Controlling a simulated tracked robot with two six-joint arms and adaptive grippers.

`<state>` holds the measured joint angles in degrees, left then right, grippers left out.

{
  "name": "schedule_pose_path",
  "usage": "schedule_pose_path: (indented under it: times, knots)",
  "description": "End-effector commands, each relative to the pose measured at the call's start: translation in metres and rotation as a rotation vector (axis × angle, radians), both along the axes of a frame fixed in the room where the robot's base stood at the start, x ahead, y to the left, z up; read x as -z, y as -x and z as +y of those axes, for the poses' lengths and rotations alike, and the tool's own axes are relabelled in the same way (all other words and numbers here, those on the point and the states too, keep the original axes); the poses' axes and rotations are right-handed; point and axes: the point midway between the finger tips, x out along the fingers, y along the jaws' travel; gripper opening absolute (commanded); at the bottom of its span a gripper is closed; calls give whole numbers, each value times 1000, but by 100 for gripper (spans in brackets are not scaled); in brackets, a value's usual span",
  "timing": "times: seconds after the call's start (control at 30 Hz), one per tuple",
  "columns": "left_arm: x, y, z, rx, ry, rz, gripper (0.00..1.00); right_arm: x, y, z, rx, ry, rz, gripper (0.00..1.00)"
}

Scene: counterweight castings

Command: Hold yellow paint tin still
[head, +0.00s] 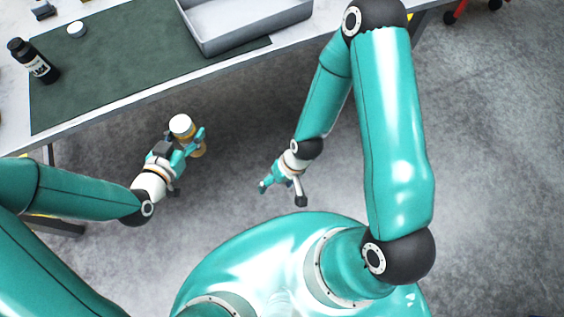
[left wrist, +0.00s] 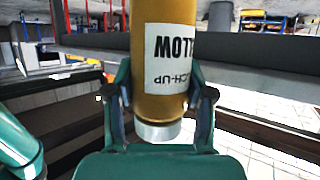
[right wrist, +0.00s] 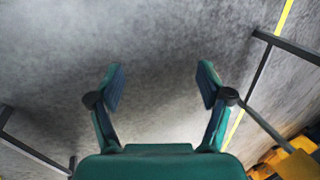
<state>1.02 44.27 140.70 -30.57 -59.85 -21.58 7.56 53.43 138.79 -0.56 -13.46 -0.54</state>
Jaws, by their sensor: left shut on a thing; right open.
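The yellow paint tin (left wrist: 158,90) is a yellow cylinder with a white label, partly readable as "YELLOW" and "TOUCH-UP", upside down in the left wrist view. My left gripper (left wrist: 160,100) is shut on it, one finger on each side. In the head view my left gripper (head: 190,142) holds the tin, whose white cap (head: 181,125) points up, off the table and in front of its near edge. My right gripper (head: 281,192) is open and empty, over the floor to the right of the tin. The right wrist view shows its fingers (right wrist: 161,88) spread with nothing between them.
Bare grey floor (head: 480,160) lies to the right.

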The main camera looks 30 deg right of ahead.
Motion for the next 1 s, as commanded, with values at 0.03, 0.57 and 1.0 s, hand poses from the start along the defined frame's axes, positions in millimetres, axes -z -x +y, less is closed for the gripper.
schedule_pose_path:
  times: [0.03, 0.57, 1.0]
  knots:
    - [-1, 0, 0, -1, 0, -2, 0, 2, 8, -3, 24, 1, 1, 78]
    - [-2, -2, 2, -9, 1, -5, 0, 3, 18, -9, 68, 5, -12, 78]
    - [-32, -51, 122, -563, -1, -7, 0, 3, 17, -9, 67, 5, -12, 78]
